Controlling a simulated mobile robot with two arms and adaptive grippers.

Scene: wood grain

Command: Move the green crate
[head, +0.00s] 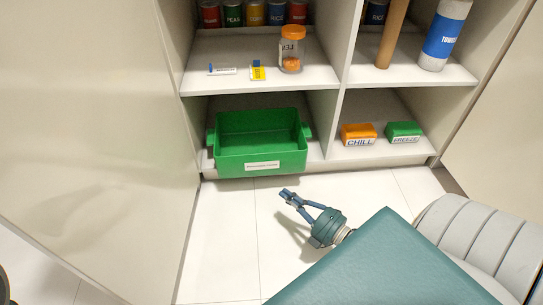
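The green crate (262,158) is an open-topped box with side handles and a white label on its front. It sits upright on the bottom left shelf of the cabinet, near the shelf's front edge, and looks empty. My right gripper (288,195) is in front of the cabinet, over the pale floor and to the lower right of the crate. Its fingers come together at the tips with nothing between them, and it is apart from the crate.
An orange CHILL box (358,135) and a green FREEZE box (404,132) sit in the right compartment, beyond a divider. An orange-capped jar (291,50) stands on the shelf above. Open cabinet doors (90,130) flank both sides. The floor (225,240) in front is clear.

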